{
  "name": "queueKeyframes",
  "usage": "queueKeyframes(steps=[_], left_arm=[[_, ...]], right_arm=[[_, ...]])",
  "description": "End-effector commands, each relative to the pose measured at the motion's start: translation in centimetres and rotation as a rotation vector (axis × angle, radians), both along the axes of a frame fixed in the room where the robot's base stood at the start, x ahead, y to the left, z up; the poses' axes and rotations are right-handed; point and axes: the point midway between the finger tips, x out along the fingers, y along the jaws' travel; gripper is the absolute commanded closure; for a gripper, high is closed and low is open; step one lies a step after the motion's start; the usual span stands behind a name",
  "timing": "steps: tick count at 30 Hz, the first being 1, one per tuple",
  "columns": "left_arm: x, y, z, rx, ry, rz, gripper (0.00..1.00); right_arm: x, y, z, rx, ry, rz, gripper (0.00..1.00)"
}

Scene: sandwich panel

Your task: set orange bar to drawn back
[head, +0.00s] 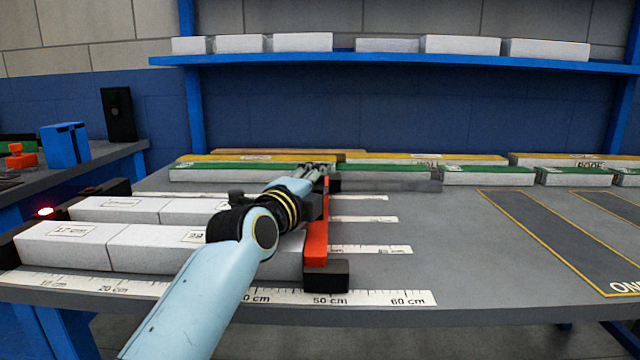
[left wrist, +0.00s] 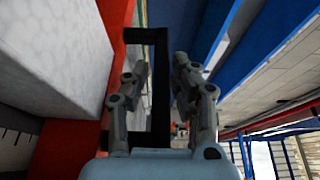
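The orange bar (head: 316,238) stands across the grey bench, at the right end of two rows of white blocks, with a black block at its near end. In the left wrist view the orange bar (left wrist: 72,140) carries a black handle (left wrist: 161,85). My left gripper (head: 320,170) is at the handle, near the far part of the bar. In the left wrist view its fingers (left wrist: 160,85) are apart, one on each side of the handle's long bar, with gaps showing. My arm hides part of the bar and blocks. My right gripper is not in view.
White blocks (head: 65,245) lie in rows left of the bar, beside a ruler strip (head: 390,297). Green-topped blocks (head: 485,175) and yellow-topped blocks line the bench's back. The bench right of the bar is mostly clear, with an outlined dark zone (head: 560,235). A red light (head: 45,211) glows at left.

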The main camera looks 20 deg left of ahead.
Motion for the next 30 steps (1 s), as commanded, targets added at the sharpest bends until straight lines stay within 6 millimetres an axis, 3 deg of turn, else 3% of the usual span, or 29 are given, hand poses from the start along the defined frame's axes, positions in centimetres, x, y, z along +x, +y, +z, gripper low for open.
queueKeyframes(steps=[10, 16, 30], left_arm=[[0.6, -0.1, 0.0, 0.000, -0.001, 0.000, 0.75], [0.6, -0.1, 0.0, -0.001, 0.000, 0.000, 1.00], [0.6, -0.1, -0.1, -0.001, 0.001, 0.000, 1.00]], right_arm=[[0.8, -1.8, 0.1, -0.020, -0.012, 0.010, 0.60], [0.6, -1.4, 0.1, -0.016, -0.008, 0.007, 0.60], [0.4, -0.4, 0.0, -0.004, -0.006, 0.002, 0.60]])
